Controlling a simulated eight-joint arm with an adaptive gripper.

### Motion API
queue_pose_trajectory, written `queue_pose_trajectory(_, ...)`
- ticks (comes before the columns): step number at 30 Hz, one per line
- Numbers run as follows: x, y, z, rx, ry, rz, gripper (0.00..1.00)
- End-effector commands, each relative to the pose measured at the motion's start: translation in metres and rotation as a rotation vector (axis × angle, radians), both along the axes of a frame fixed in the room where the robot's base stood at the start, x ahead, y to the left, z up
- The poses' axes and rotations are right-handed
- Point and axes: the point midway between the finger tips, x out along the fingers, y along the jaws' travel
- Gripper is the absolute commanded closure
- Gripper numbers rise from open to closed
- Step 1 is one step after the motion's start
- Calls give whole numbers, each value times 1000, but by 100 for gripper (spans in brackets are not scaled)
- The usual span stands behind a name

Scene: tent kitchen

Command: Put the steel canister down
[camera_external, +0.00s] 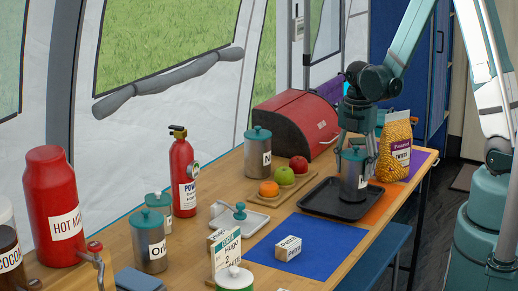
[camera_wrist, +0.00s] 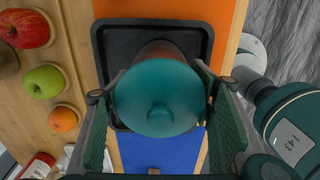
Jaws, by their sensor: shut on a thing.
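The steel canister (camera_external: 355,180) with a teal lid is upright over the black tray (camera_external: 318,202). My gripper (camera_external: 355,150) is above it with its fingers down around the lid. In the wrist view the teal lid (camera_wrist: 158,97) fills the space between the two fingers of my gripper (camera_wrist: 160,100), which is shut on the canister. The black tray (camera_wrist: 108,24) shows behind it. Whether the canister's base touches the tray is hard to tell.
A board with an orange (camera_external: 269,189), a green apple (camera_external: 286,177) and a red apple (camera_external: 299,164) is just left of the tray. A yellow pasta bag (camera_external: 394,150) stands right behind. Another steel canister (camera_external: 258,152) stands near the red bread box (camera_external: 296,122). The blue mat (camera_external: 335,238) has a small box (camera_external: 288,248).

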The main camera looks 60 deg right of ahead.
Motion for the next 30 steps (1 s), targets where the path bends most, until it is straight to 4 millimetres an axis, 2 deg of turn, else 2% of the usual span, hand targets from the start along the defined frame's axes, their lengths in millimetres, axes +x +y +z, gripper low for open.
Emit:
queue_pose_trajectory(12,0,0,-4,0,0,0,76)
queue_pose_trajectory(13,0,0,-3,0,0,0,44)
queue_pose_trajectory(16,0,0,-3,0,0,0,32)
queue_pose_trajectory(30,0,0,0,0,0,0,32)
